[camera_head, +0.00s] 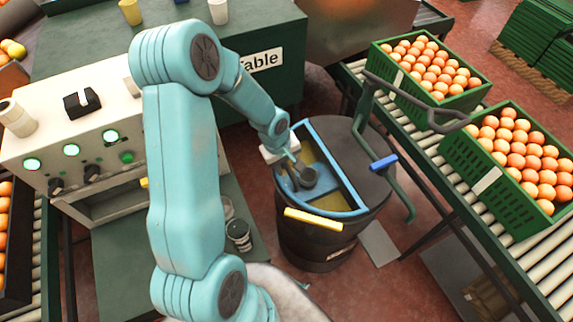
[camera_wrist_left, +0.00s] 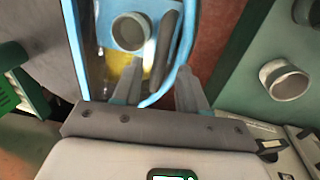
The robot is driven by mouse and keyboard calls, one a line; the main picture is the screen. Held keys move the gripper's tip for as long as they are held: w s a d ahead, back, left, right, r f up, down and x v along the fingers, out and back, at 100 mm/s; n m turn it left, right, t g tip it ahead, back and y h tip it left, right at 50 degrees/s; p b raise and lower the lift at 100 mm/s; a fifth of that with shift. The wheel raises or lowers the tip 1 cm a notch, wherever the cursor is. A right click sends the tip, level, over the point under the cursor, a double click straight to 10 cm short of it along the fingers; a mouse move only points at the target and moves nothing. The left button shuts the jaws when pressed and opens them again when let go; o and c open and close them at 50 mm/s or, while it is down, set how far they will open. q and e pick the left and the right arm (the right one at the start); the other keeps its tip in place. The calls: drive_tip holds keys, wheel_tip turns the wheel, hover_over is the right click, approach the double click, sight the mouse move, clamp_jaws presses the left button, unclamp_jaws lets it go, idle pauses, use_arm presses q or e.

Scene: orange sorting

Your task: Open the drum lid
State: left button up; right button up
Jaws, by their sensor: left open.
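The dark drum (camera_head: 318,245) stands in the middle of the head view. The right part of its top is a dark cover (camera_head: 350,145) bearing a blue handle (camera_head: 383,162). The left part is a blue-rimmed opening (camera_head: 340,172) with yellow inside and a grey cup (camera_head: 306,176); the cup also shows in the left wrist view (camera_wrist_left: 130,32). A yellow bar (camera_head: 313,219) is at the drum's front. My left gripper (camera_head: 292,158) is open at the opening's left rim. In the wrist view its fingers (camera_wrist_left: 157,92) are apart, near the blue rim (camera_wrist_left: 178,80); contact is unclear.
A white machine (camera_head: 75,150) with lit buttons stands left. Jars (camera_head: 238,235) stand on a green surface near the drum.

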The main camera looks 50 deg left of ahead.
use_arm(q)
drive_tip(key=shift+w+f, duration=0.2)
drive_tip(key=shift+f, duration=0.25)
clamp_jaws()
drive_tip(key=shift+r, duration=0.15)
